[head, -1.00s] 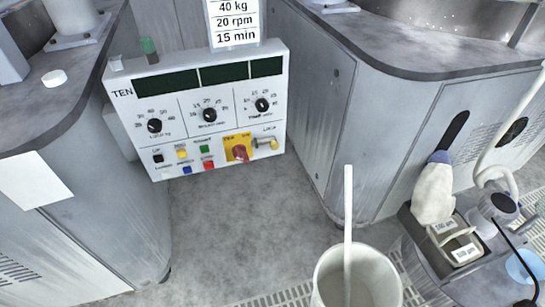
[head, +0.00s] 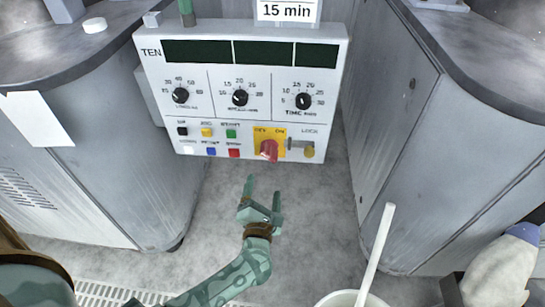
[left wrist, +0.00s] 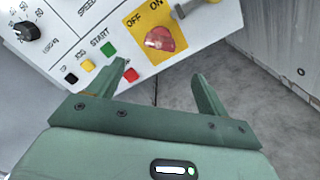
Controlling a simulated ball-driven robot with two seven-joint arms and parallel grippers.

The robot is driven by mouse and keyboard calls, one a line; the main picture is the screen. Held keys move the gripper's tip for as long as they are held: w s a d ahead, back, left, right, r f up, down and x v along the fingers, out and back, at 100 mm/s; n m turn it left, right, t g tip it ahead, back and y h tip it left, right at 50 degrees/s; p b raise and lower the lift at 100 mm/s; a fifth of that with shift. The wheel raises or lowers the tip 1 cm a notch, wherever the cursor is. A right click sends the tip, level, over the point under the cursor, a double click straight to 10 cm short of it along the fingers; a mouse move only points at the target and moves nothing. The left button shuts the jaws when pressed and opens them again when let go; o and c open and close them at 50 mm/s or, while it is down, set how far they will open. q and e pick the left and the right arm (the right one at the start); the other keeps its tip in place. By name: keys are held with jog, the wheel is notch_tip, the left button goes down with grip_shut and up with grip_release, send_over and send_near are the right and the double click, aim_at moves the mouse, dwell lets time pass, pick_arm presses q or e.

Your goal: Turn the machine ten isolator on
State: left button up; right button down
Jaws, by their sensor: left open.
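The machine ten panel (head: 245,77) is white and marked TEN. Its isolator is a red knob (head: 268,149) on a yellow plate (head: 262,134) marked OFF at left and ON at right, low on the panel. I cannot tell which mark the knob points to. The knob also shows in the left wrist view (left wrist: 160,39). My left gripper (head: 264,188) is open and empty, just below and in front of the knob, apart from it. In the left wrist view its fingers (left wrist: 158,72) point up toward the knob. My right gripper is not in view.
A grey bar with a brass-coloured piece (head: 309,151) sits under LOCK, right of the isolator. Coloured buttons (head: 207,132) lie to its left. Grey cabinets flank the panel. A white bucket (head: 350,299) with a stick stands at bottom right. The floor below the panel is clear.

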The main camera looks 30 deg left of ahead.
aim_at(267, 158)
pick_arm(q)
jog(key=b+x, duration=0.3)
jog(key=x, duration=0.9)
jog(key=shift+a+f, duration=0.1)
jog(key=shift+f, duration=0.05)
jog(key=shift+w+a, duration=0.15)
jog(key=shift+w, duration=0.2)
jog(key=c, duration=1)
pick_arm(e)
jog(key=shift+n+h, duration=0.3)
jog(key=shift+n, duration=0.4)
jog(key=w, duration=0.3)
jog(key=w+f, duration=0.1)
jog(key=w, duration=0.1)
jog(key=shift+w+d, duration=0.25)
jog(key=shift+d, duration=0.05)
